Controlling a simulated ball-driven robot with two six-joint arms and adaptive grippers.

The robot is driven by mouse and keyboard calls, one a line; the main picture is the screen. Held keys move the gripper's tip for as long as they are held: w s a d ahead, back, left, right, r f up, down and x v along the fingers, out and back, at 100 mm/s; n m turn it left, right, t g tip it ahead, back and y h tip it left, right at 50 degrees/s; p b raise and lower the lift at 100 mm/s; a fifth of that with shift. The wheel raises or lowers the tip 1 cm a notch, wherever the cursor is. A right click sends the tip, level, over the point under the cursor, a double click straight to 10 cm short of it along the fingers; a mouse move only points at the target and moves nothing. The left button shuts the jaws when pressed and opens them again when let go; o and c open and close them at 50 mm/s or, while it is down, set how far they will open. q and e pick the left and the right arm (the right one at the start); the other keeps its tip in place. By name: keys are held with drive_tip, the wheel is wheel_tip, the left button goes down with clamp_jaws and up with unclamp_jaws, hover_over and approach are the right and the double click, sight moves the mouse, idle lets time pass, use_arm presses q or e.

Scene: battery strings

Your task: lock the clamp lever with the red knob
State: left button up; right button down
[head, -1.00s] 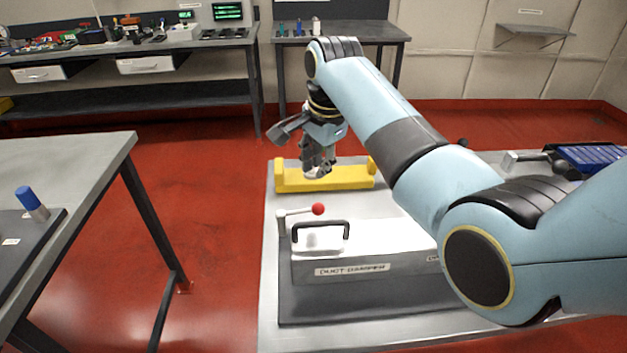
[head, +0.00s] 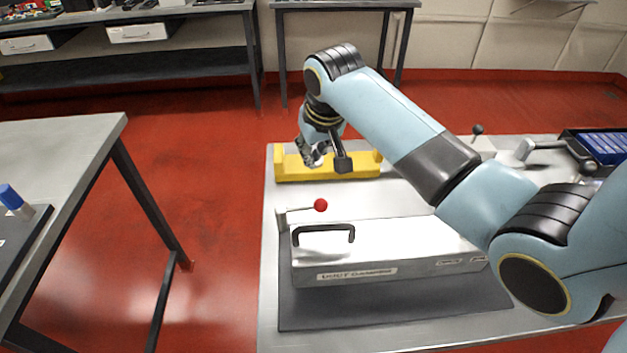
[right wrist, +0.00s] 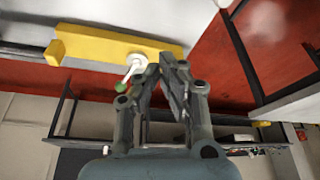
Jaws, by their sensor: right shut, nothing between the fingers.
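The clamp lever (head: 298,210) is a pale bar lying about level, running right from a short post at the back left corner of the light box labelled as a duct damper. Its red knob (head: 320,205) is at the right end, behind the box's black handle. My right gripper (head: 313,159) is shut and empty, above the yellow bracket and behind the red knob, apart from it. In the right wrist view its fingertips (right wrist: 163,65) are together near a white lever with a green knob (right wrist: 120,87). The red knob is not visible there. My left gripper is not in view.
The yellow bracket (head: 345,170) stands at the back of the light table (head: 405,200). The box with the black handle (head: 323,231) fills the front. A blue tray (head: 600,147) and grey levers are at the right. A grey table (head: 60,150) is at the left, with red floor between.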

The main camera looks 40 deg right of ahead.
sight(303, 207)
wheel_tip(303, 207, down, 7)
drive_tip(key=s+p, duration=0.1)
drive_tip(key=shift+s+p, duration=0.25)
drive_tip(key=shift+p, duration=0.15)
drive_tip(key=shift+a+f, duration=0.1)
drive_tip(key=shift+f, duration=0.05)
